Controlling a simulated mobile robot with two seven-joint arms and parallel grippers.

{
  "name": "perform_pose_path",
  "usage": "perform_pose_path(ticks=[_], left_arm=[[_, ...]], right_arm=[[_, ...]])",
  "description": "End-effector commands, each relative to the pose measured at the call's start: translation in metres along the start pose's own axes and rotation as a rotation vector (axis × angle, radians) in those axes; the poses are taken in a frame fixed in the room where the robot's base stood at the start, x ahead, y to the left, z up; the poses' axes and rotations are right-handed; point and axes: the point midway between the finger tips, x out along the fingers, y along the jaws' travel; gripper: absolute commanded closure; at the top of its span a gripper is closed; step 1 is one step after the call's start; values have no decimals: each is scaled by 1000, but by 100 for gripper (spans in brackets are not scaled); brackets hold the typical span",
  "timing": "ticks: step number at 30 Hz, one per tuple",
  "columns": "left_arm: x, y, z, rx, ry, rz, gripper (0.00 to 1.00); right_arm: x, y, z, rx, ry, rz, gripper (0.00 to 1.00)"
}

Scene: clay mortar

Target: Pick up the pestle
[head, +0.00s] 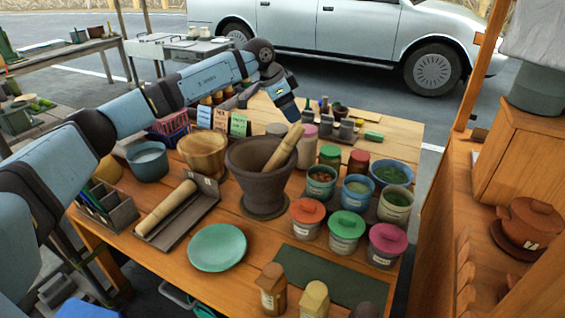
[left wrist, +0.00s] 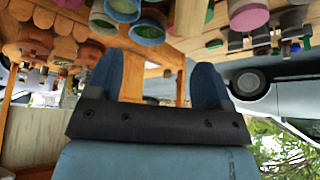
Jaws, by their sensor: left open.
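A tan wooden pestle (head: 285,147) leans in the dark clay mortar (head: 259,180) at the middle of the table, its upper end tilted up to the right. A second tan wooden rod (head: 167,208) lies on a grey tray (head: 186,226) at the left. My left gripper (head: 289,108) is above and behind the mortar, close to the pestle's upper end in the picture; I see no contact. In the left wrist view my left gripper (left wrist: 157,72) has its two blue fingers wide apart with nothing between them. My right gripper is not in view.
A wooden bowl (head: 204,155) stands left of the mortar. Several lidded jars (head: 346,232) and open pots crowd its right. A green plate (head: 217,247) lies in front. A wooden shelf unit (head: 440,230) borders the table's right side.

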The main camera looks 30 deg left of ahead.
Motion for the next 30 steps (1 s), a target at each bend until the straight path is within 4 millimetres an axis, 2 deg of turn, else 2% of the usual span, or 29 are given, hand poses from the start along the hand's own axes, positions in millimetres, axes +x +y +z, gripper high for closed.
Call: perform_pose_path(ticks=[1, 5, 8, 16, 26, 30], left_arm=[[-11, -13, 9, -44, -41, -32, 26], [-22, -26, 20, -106, -95, -68, 26], [-9, -28, 23, -113, -102, -68, 26], [43, -30, 28, -110, -99, -66, 26], [66, -31, 32, -108, -97, -67, 26], [83, -30, 41, -109, -98, -66, 26]], right_arm=[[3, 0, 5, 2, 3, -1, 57], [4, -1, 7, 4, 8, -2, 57], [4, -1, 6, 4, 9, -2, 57], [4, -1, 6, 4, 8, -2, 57], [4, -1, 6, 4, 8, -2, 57], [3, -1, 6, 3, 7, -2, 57]])
